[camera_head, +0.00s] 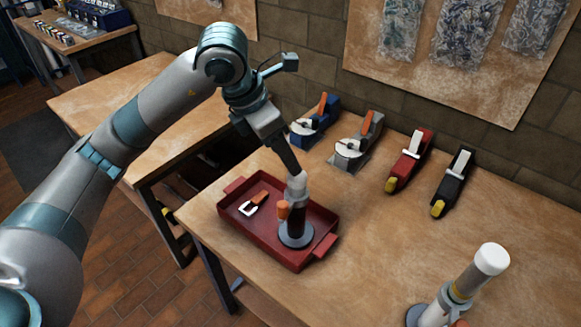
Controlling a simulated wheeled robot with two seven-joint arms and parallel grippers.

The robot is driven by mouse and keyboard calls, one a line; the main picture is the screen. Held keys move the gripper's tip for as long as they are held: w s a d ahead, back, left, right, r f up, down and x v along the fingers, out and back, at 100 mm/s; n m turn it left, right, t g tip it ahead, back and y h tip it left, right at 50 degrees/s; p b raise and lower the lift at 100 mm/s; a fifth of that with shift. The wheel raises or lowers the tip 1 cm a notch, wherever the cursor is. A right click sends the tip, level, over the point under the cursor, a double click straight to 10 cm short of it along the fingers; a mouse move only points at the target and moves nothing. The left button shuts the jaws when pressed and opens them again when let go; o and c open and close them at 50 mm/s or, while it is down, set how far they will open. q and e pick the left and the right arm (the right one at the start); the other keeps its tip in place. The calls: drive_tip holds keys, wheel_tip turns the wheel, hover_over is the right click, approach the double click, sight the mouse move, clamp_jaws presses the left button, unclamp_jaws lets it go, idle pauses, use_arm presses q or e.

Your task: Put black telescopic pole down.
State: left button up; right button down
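The black telescopic pole (296,217) stands upright with a pale cap, a grey upper section, an orange knob at its side and a round grey base. Its base is over the right part of the red tray (262,238); whether it touches the tray floor is hard to tell. My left gripper (295,172) reaches down from above, its dark fingers at the pole's pale top, and appears shut on it. The fingertips are partly hidden. My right gripper is not in view.
An orange-and-white tool (254,203) lies in the tray's left part. A white-capped pole (465,283) stands at the front right. Blue (316,122), grey (358,140), red (409,162) and black (453,183) tools line the table's back. The table's middle right is clear.

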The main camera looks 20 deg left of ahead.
use_arm(q)
drive_tip(key=shift+v, duration=1.4)
